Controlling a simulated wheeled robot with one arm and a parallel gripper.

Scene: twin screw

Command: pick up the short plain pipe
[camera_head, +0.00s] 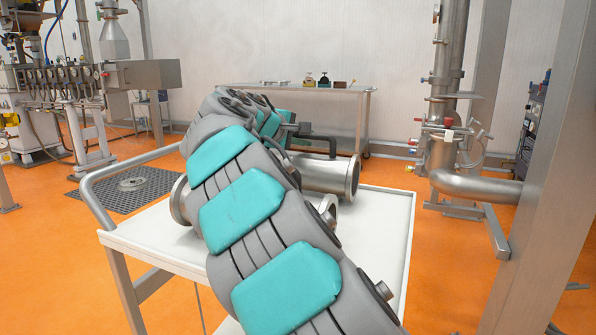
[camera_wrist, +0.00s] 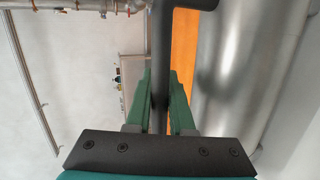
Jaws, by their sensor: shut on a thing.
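A silver metal pipe (camera_head: 316,174) with a flanged end lies along the white cart, partly hidden behind my arm in the head view. It fills the right side of the wrist view (camera_wrist: 238,85). A dark bar-shaped handle (camera_head: 318,139) stands above it. My gripper (camera_wrist: 160,88) has its green fingers on either side of this handle (camera_wrist: 161,45) and is shut on it. In the head view my arm mostly hides the gripper. I cannot tell whether the pipe touches the cart.
The white cart (camera_head: 377,220) has a raised rail at left. A smaller flanged opening (camera_head: 328,210) shows beside my arm. A metal table (camera_head: 345,90) stands at the back wall. A steel post (camera_head: 540,190) and pipework (camera_head: 475,187) are at right, machinery (camera_head: 60,85) at left.

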